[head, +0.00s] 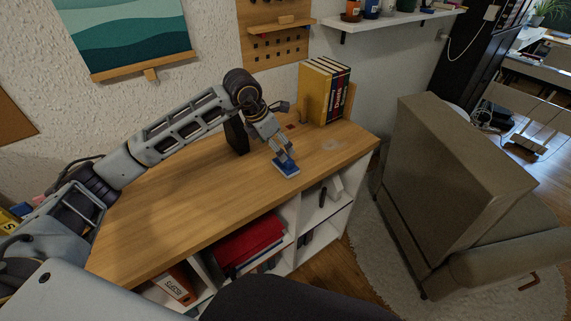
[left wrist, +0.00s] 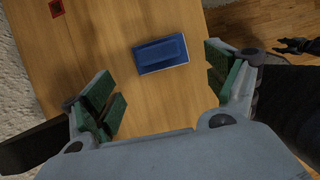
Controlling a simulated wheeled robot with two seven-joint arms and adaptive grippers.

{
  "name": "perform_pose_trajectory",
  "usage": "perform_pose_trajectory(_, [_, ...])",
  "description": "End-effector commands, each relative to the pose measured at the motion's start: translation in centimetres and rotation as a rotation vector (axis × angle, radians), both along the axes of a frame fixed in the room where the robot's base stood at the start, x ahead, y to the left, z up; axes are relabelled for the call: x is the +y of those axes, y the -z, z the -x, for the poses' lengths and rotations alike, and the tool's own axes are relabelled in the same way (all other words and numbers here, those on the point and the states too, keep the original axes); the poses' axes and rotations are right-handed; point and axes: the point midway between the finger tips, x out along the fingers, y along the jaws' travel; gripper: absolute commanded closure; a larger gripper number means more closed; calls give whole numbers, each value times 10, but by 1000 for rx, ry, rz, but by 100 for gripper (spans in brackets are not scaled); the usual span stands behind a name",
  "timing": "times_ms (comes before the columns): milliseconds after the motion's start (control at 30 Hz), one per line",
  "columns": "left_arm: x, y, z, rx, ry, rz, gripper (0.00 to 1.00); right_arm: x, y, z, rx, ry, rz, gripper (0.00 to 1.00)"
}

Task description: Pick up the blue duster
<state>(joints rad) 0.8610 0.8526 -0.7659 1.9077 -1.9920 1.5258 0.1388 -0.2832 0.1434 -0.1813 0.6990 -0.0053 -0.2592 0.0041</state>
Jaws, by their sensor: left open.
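The blue duster (head: 287,168) lies on the wooden top of a low shelf unit, near its front edge. It is a blue block with a pale layer beneath it. My left gripper (head: 283,156) hangs just above it in the head view and covers part of it. In the left wrist view the duster (left wrist: 160,54) lies ahead of and between the fingers of my left gripper (left wrist: 164,88). The fingers are wide apart with nothing between the green pads.
Upright books (head: 322,92) stand at the far right end of the wooden top (head: 190,195). A dark block (head: 236,136) stands behind my left gripper. A red square (left wrist: 57,8) lies on the top. A beige armchair (head: 450,180) is to the right. The top's left part is clear.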

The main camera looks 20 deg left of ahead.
Motion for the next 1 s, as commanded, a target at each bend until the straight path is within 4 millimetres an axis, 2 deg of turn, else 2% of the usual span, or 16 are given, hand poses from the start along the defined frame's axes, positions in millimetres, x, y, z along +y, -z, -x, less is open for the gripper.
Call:
perform_pose_trajectory(100, [-4, 14, -5, 1, 0, 2, 12, 2, -1, -7, -9, 0, -2, 60])
perform_pose_trajectory(233, [-6, 24, -8, 1, 0, 1, 12, 1, -1, -7, -9, 0, -2, 60])
perform_pose_trajectory(767, [-8, 30, -11, 0, 0, 0, 12, -9, 0, 17, 19, -4, 10, 60])
perform_pose_trajectory(1000, [-15, 48, -21, 2, 0, 1, 12, -13, -2, 14, 9, -5, 13, 60])
